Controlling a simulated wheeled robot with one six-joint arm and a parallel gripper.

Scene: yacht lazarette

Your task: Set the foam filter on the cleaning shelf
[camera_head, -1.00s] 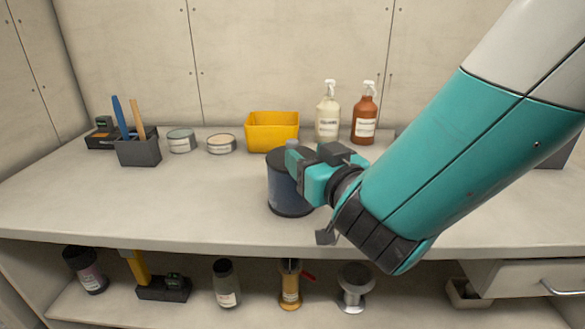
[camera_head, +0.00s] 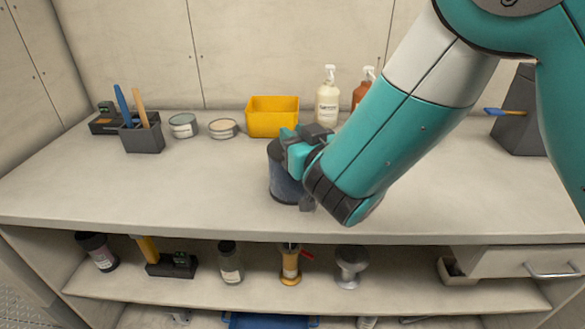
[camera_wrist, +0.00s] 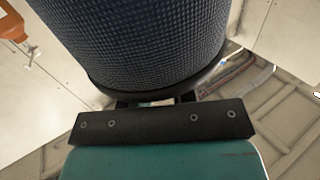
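A dark blue cylinder with a black top, which I take for the foam filter (camera_head: 284,181), is upright at the middle of the worktop (camera_head: 200,190). My gripper (camera_head: 292,146) is at its upper right side and overlaps it in the head view. In the wrist view the filter's mesh side and dark end rim (camera_wrist: 130,45) fill the upper middle, close to my gripper's black bar. The fingers are mostly hidden, so I cannot tell whether they close on it. No label marks the cleaning shelf; a lower shelf (camera_head: 205,290) runs under the worktop.
Behind the filter are a yellow bin (camera_head: 272,118), a white spray bottle (camera_head: 327,103) and a brown one (camera_head: 362,92), partly hidden by my arm. Tins and a tool holder (camera_head: 143,137) stand left. Several bottles and tools occupy the lower shelf. The worktop's left front is clear.

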